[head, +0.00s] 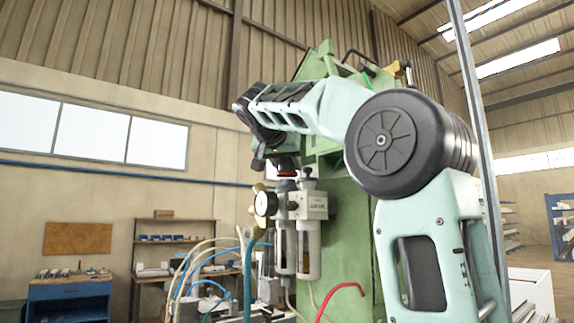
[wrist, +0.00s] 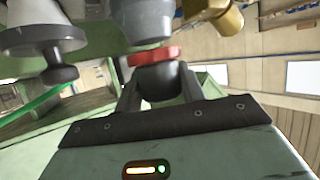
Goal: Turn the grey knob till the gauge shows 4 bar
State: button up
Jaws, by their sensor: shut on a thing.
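The grey knob (wrist: 161,80), dark and rounded, sits between the two fingers of my gripper (wrist: 159,88) in the wrist view. My gripper is shut on it. A red ring (wrist: 154,56) lies between the knob and the grey regulator body (wrist: 142,18). In the head view my gripper (head: 286,165) is above the regulator, at the red ring (head: 287,174), and mostly hides the knob.
Two pale bowls (head: 309,250) hang below the regulator, beside the green machine column (head: 347,240). Blue, white and yellow hoses (head: 185,275) run at lower left. A red hose (head: 343,288) curves at front. In the wrist view a black-knobbed fitting (wrist: 45,38) and brass part (wrist: 215,14) are close by.

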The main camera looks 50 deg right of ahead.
jog(key=shift+f+n+t+y+b, duration=0.2)
jog(key=shift+n+t+y+b, duration=0.2)
jog(key=shift+n+t+b, duration=0.35)
jog(key=shift+r+n+t+y, duration=0.15)
jog(key=shift+n+t+y, duration=0.35)
jog(key=shift+n+t, duration=0.25)
jog(key=o, duration=1)
jog(key=shift+c, duration=0.2)
jog(key=shift+a, duration=0.1)
jog(key=b+v, duration=0.2)
jog(key=v, duration=1.5)
jog(key=shift+b, duration=0.4)
jog(key=shift+s+a, duration=0.1)
jog(key=shift+a, duration=0.05)
